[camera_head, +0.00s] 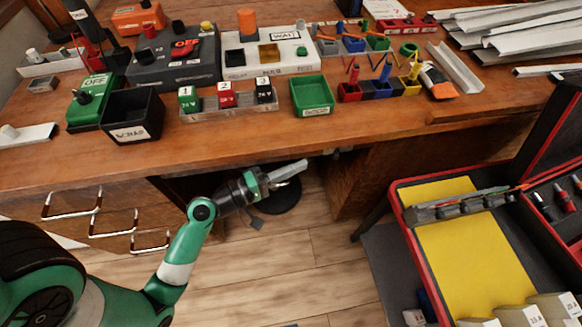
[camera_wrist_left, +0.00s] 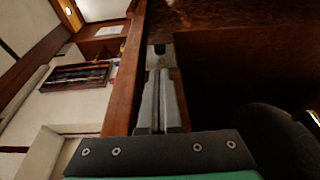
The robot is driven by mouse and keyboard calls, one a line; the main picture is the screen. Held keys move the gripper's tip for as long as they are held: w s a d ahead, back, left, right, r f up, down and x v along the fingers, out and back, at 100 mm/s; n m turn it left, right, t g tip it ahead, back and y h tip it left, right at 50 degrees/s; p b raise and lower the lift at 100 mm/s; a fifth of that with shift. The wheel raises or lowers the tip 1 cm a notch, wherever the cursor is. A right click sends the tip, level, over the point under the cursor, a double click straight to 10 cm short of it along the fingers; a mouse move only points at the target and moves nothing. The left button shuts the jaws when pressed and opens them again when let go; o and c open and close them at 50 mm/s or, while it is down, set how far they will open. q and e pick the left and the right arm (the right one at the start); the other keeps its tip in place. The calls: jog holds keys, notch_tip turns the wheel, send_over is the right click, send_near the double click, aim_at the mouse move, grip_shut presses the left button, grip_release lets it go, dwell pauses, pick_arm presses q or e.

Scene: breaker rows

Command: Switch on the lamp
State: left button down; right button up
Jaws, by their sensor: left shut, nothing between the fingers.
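I cannot pick out the lamp with certainty. A green box (camera_head: 82,112) labelled OFF with a black knob stands at the left of the bench. A dark grey box (camera_head: 150,72) with a red OFF part stands behind it, and a white box (camera_head: 240,70) labelled WAIT is to its right. My left gripper (camera_head: 290,170) is shut and empty, below and in front of the bench's front edge, apart from all the boxes. Its closed fingers also show in the left wrist view (camera_wrist_left: 160,95). My right gripper is not in view.
The wooden bench (camera_head: 230,138) holds a black bin (camera_head: 133,128), numbered 24 V blocks (camera_head: 226,97), a green tray (camera_head: 312,97) and small coloured bins. Metal trunking lies back right. Drawer handles (camera_head: 72,205) stick out below. An open red case (camera_head: 430,180) stands at right.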

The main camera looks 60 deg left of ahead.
aim_at(334, 151)
pick_arm(q)
jog(key=w, duration=0.6)
jog(key=shift+w+d, duration=0.15)
jog(key=shift+d, duration=0.05)
